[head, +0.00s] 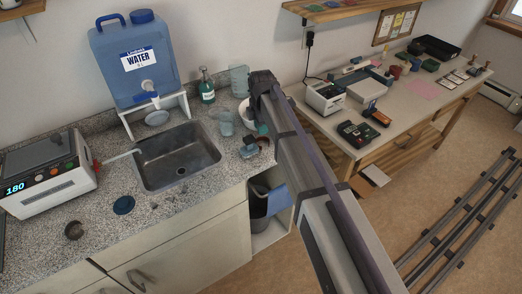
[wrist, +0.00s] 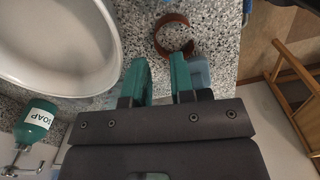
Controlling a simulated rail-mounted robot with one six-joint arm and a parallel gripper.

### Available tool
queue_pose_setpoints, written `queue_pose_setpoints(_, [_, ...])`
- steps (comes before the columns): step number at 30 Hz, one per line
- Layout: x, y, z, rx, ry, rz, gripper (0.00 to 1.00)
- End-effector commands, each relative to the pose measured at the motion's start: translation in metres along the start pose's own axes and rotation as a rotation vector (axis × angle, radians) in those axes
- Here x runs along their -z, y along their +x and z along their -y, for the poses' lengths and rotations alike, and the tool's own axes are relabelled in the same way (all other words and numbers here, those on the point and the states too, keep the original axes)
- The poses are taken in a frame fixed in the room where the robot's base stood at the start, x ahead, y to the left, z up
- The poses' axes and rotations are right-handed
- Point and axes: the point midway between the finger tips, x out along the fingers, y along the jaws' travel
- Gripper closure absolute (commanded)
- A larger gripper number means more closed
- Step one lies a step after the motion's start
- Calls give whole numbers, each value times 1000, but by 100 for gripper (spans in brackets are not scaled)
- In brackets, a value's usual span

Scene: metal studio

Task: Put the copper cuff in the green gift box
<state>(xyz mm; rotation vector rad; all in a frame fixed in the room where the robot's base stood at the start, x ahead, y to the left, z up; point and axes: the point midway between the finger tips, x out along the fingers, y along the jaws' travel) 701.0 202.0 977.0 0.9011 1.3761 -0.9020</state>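A brown, open-ended ring that looks like the copper cuff (wrist: 175,36) lies on the speckled counter in the wrist view, just beyond my fingertips. In the head view it seems to be the brownish thing (head: 263,142) at the counter's right end, partly hidden by my arm. My gripper (wrist: 158,68) has green fingers, spread apart with nothing between them. The cuff is ahead of the fingers, slightly toward the right one. I cannot pick out the green gift box with certainty.
A white bowl (wrist: 60,45) stands left of my fingers, and a small blue thing (wrist: 199,72) is beside the right finger. The soap bottle (head: 207,86) and sink (head: 178,157) are left of my arm. A workbench (head: 395,125) with several small items stands at right.

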Motion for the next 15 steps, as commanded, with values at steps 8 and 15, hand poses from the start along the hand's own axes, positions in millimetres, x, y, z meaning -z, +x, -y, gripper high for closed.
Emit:
queue_pose_setpoints(8, [2, 30, -2, 0, 1, 0, 77])
queue_pose_setpoints(15, [2, 54, -3, 0, 1, 0, 77])
